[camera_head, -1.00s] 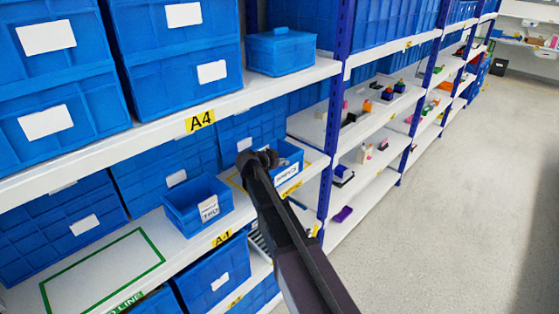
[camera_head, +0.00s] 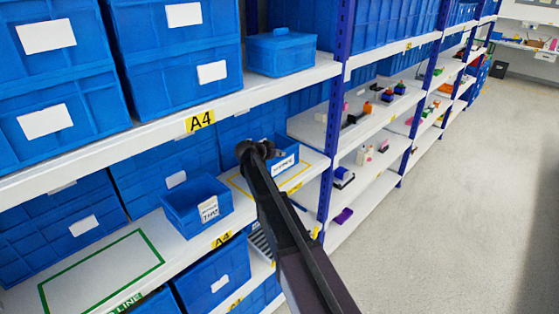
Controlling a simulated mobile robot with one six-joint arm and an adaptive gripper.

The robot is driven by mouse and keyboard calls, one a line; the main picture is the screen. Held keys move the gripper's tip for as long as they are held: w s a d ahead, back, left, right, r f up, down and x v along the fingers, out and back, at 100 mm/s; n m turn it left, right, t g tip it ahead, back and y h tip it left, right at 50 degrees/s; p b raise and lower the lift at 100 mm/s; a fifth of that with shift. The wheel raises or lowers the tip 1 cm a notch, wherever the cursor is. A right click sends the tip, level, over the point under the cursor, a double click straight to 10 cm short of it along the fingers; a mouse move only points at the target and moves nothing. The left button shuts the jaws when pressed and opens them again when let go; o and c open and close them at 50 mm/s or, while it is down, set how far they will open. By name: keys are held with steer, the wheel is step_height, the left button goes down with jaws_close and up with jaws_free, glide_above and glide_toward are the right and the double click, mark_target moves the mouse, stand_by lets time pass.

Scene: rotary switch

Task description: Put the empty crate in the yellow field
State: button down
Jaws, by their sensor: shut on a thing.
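A small blue crate (camera_head: 288,149) with a white label on its front is at my gripper, on the right end of the middle shelf. The label is too small to read surely. My gripper (camera_head: 258,150) is shut on this crate at its left side; the fingertips are partly hidden. The yellow field (camera_head: 238,184) is a yellow outline on the shelf; part of it shows left of my arm and part below the crate. The crate appears over or just above the field; I cannot tell whether it touches the shelf.
Another small blue crate (camera_head: 183,212) with a white label stands to the left on the same shelf. A green outlined field (camera_head: 100,270) lies empty further left. Large blue bins (camera_head: 165,165) stand behind. The upper shelf (camera_head: 150,130) overhangs this one; a blue upright (camera_head: 332,150) stands right.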

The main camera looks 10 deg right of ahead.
steer(key=shift+w+f+b, duration=0.25)
steer(key=shift+f+b, duration=0.65)
steer(key=shift+f, duration=0.05)
steer(key=shift+w+f+b, duration=0.2)
steer(key=shift+f+b, duration=0.7)
steer(key=shift+f, duration=0.15)
steer(key=c, duration=0.7)
jaws_free()
steer(key=shift+r, duration=0.25)
steer(key=p+v, duration=0.5)
steer(key=v, duration=0.7)
